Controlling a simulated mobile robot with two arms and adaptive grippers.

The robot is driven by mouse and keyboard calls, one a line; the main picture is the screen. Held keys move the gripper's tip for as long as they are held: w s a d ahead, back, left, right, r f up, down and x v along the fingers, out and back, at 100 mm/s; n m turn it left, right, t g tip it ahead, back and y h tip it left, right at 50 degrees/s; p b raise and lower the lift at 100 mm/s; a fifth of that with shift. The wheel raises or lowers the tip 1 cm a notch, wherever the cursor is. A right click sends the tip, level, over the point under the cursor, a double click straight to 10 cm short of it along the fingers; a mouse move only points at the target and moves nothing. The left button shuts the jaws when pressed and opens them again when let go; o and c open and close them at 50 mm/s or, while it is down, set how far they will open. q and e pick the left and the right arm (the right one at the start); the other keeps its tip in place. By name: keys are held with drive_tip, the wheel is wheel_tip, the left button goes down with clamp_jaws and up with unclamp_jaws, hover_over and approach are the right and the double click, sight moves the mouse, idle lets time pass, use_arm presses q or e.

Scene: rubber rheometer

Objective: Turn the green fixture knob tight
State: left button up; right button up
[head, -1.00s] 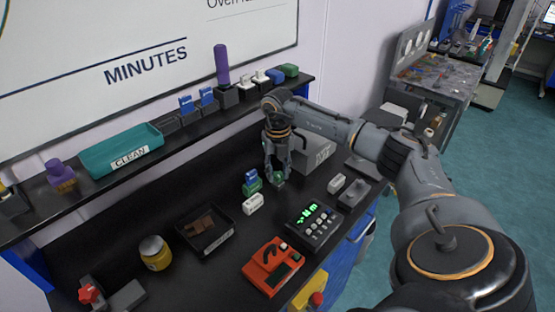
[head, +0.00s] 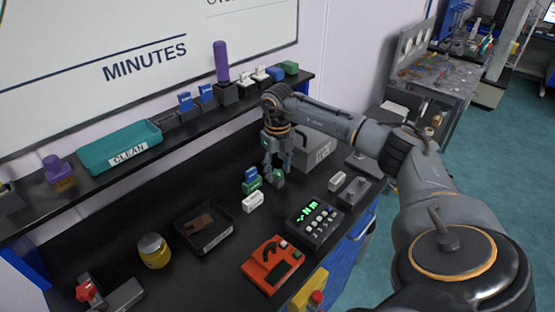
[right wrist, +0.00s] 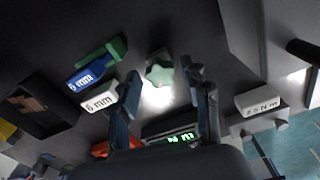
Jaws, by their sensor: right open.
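The green star-shaped knob (right wrist: 160,73) shows in the right wrist view, with a bright patch just below it. In the head view the green knob (head: 279,178) shows small at my right gripper's fingertips. My right gripper (head: 275,174) points down over the bench with its fingers spread. In the right wrist view my right gripper's fingertips (right wrist: 163,78) lie on either side of the knob, with gaps between. I cannot tell whether the fingertips are level with the knob. My left gripper is not in view.
A blue block (right wrist: 87,73) and a white block (right wrist: 100,97), both marked 6 mm, lie close left of the knob. A console with green digits (head: 314,222) stands in front. A grey box (head: 314,150) stands behind. A black tray (head: 226,240) lies to the left.

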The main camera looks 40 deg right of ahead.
drive_tip(key=n+b, duration=0.1)
drive_tip(key=n, duration=0.5)
drive_tip(key=shift+n, duration=0.4)
drive_tip(key=n+b, duration=0.1)
drive_tip(key=n, duration=0.6)
clamp_jaws()
drive_tip(key=shift+m, duration=1.1)
drive_tip(key=shift+m+p, duration=0.35)
drive_tip(key=shift+m, duration=0.65)
